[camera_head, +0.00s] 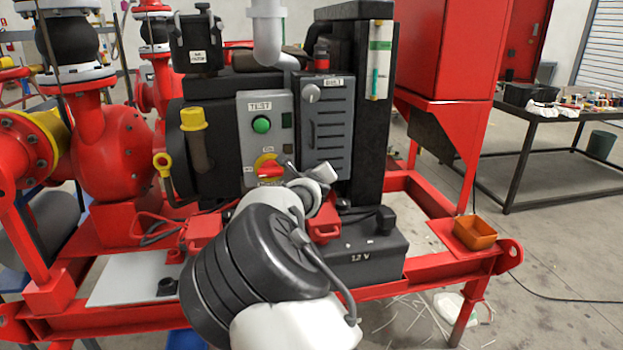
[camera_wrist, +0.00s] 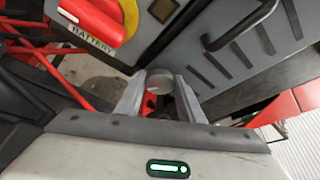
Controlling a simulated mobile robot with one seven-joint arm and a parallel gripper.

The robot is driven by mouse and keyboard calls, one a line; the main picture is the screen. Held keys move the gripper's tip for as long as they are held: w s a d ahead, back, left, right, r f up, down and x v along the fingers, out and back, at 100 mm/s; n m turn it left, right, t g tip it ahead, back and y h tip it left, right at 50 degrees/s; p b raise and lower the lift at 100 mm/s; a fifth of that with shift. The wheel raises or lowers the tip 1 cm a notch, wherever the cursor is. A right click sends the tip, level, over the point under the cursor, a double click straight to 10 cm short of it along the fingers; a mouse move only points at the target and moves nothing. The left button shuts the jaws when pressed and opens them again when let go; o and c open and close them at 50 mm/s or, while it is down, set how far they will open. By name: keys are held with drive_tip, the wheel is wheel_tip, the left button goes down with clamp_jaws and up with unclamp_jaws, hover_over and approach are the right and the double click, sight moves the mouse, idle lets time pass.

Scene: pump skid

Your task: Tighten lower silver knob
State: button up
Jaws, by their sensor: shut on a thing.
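The lower silver knob (camera_wrist: 159,78) sits between my gripper's two grey fingers in the wrist view, and only its round end shows. My gripper (camera_wrist: 160,86) is shut on it, with a finger on each side. In the head view my gripper (camera_head: 308,176) is at the lower part of the grey louvred panel (camera_head: 327,130), and my wrist and fingers hide the lower knob there. An upper silver knob (camera_head: 311,93) is at the top of that panel, clear of my gripper.
A red switch on a yellow plate (camera_head: 269,170) is just left of my gripper, also seen in the wrist view (camera_wrist: 90,18). A green button (camera_head: 261,125) is above it. A black 12 V battery (camera_head: 365,252) stands below.

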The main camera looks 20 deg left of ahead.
drive_tip(key=n, duration=0.1)
drive_tip(key=n+t+h, duration=0.1)
drive_tip(key=n+t, duration=0.1)
drive_tip(key=n, duration=0.1)
drive_tip(key=shift+s+a+f, duration=0.1)
drive_tip(key=shift+a+f, duration=0.05)
drive_tip(key=shift+f, duration=0.1)
idle(0.4)
drive_tip(key=o, duration=1.1)
drive_tip(key=shift+c, duration=0.2)
